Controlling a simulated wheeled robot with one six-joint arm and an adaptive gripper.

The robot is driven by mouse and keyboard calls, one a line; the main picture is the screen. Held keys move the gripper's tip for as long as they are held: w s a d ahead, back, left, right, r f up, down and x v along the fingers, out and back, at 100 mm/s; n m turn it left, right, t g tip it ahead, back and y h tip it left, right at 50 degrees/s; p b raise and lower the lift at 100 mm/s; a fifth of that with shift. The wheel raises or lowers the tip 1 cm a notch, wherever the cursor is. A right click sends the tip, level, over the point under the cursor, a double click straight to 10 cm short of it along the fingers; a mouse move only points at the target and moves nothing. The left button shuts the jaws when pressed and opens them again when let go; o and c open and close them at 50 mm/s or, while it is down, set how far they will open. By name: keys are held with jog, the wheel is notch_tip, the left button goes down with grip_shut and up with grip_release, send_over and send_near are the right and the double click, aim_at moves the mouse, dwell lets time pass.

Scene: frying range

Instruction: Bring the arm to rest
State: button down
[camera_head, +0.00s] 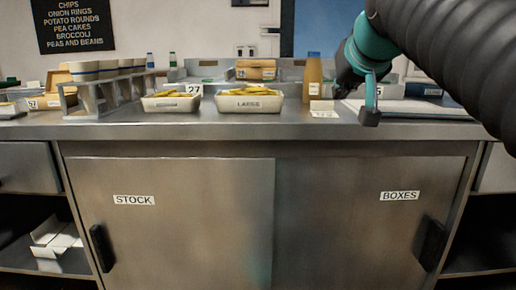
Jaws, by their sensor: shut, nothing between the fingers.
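My gripper (370,100) is at the upper right, at the end of my dark ribbed arm. It has a teal body and dark fingers. It appears in front of the right part of the steel counter (250,131). It is shut and holds nothing. My arm comes in from the right edge and hides part of the counter's right back. I cannot tell exactly how far the fingertips are from the countertop.
A tan bottle (313,80) stands left of my gripper. A steel rack (107,97) holds cups at left. The cabinet doors (165,215) below are shut. The counter's front strip is clear.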

jog(key=s+f+g, duration=0.2)
jog(key=s+f, duration=0.5)
jog(key=f, duration=0.4)
jog(key=s+f+g, duration=0.2)
jog(key=s+f, duration=0.5)
jog(key=f, duration=0.5)
jog(key=s+f+g+p, duration=0.1)
jog(key=s+f+g, duration=0.1)
jog(key=s+f, duration=0.5)
notch_tip(320, 180, down, 5)
jog(key=shift+s+r, duration=0.1)
jog(key=shift+s, duration=0.1)
